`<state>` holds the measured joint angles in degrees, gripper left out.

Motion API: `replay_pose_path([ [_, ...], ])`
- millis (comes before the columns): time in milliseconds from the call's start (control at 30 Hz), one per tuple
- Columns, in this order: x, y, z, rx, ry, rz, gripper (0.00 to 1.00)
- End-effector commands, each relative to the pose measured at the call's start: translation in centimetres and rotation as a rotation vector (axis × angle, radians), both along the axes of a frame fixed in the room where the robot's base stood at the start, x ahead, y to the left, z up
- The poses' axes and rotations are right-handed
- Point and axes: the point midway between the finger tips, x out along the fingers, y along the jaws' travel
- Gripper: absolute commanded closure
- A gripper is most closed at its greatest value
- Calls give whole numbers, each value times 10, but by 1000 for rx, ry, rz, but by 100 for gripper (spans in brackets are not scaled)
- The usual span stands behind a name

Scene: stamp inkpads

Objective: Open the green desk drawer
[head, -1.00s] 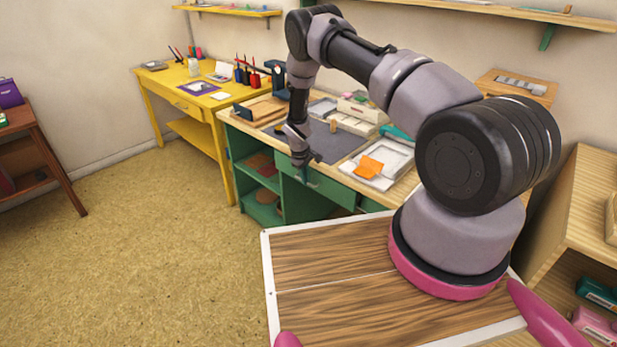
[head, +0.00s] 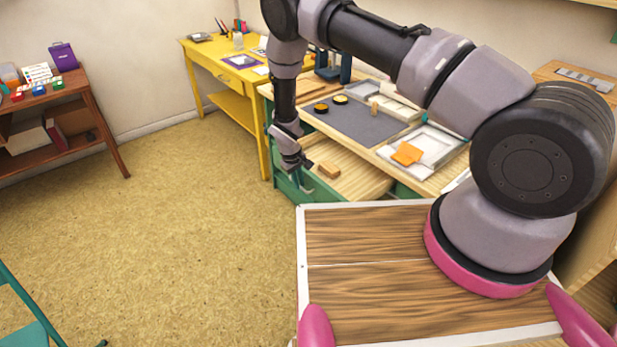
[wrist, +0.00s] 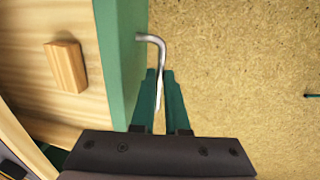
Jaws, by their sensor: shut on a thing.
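The green desk drawer (head: 351,172) is pulled out from the desk, and its light wood inside shows. A small wooden block (head: 328,169) lies in it; the block also shows in the wrist view (wrist: 66,66). The drawer's green front (wrist: 119,58) carries a bent metal handle (wrist: 161,62). My gripper (head: 296,180) is at the drawer front. In the wrist view my gripper (wrist: 162,88) has its two teal fingers on either side of the handle, shut on it. The far end of the handle is hidden by the fingers and the dark gripper body.
The green desk's top holds a grey mat (head: 358,122), two small round inkpads, a white tray (head: 425,147) and an orange note (head: 407,153). A yellow desk (head: 228,80) stands behind. A brown shelf (head: 75,98) is at far left. Open floor lies left of the drawer.

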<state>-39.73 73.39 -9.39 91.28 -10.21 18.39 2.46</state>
Motion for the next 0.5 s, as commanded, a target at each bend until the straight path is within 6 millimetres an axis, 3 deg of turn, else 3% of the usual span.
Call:
replay_pose_path([
  [500,-7,8,0,-2,2,-2,100],
])
